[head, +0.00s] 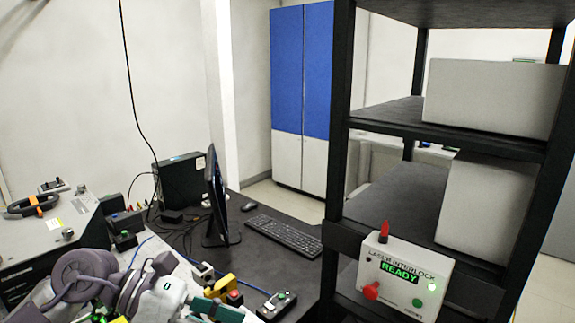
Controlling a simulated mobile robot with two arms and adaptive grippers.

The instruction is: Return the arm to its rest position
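My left arm, with purple-grey joints and white links, reaches in at the bottom left. My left gripper (208,303) is at the bottom edge, close to small yellow and dark items on the bench. It is partly cut off by the frame, and I cannot tell whether it is open or shut or touches anything. My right gripper is not in view. The laser interlock box (408,281) on the rack at right reads READY, with a lit green light, a red button and a red beacon on top.
A dark bench (259,244) carries a monitor (216,200), a keyboard (284,235) and a small black box with buttons (277,304). A grey instrument (38,243) stands left. The black rack (337,130) rises at right. A blue and white cabinet (301,95) stands behind.

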